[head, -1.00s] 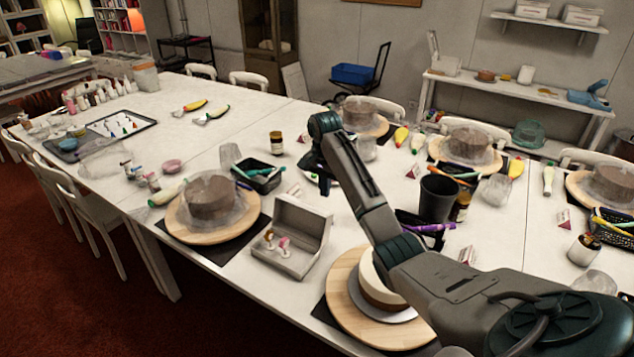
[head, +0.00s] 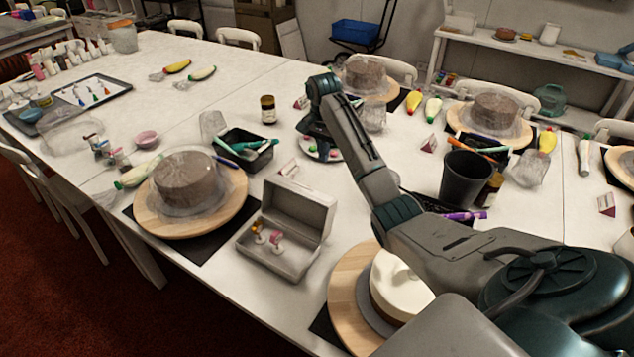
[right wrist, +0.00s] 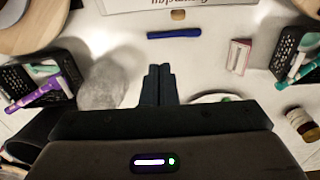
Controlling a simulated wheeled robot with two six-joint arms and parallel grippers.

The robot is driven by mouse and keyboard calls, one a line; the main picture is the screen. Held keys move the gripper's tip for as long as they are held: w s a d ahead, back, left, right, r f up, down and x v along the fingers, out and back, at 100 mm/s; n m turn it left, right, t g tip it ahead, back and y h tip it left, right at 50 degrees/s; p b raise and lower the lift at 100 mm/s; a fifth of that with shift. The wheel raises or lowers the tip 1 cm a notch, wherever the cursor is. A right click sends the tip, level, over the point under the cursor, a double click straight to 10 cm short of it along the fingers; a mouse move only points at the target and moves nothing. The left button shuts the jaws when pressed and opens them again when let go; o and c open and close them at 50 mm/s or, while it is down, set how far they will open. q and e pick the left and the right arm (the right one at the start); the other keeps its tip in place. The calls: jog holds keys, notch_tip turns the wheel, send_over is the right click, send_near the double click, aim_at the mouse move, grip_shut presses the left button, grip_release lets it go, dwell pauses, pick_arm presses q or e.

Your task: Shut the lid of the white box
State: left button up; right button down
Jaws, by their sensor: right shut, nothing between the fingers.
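The white box (head: 268,262) stands on the table at the middle of the head view. Its lid (head: 303,206) is open, raised at the back right side of the box. Small figures (head: 272,237), one pink and one yellowish, are inside it. My right gripper (head: 316,140) is beyond the box, pointing down over the table, apart from the lid. In the right wrist view its two fingers (right wrist: 159,72) are together with nothing between them. I cannot make out the white box in the right wrist view. My left gripper is not in view.
A black basket (head: 262,160) and a black cup (head: 466,178) are near my right arm.

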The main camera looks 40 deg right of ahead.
jog(key=s+a+f+p, duration=0.1)
jog(key=a+f+p, duration=0.2)
jog(key=f, duration=0.6)
jog(key=shift+s+a+p, duration=0.15)
jog(key=shift+s+p, duration=0.05)
jog(key=shift+p, duration=0.75)
jog(key=shift+w, duration=0.1)
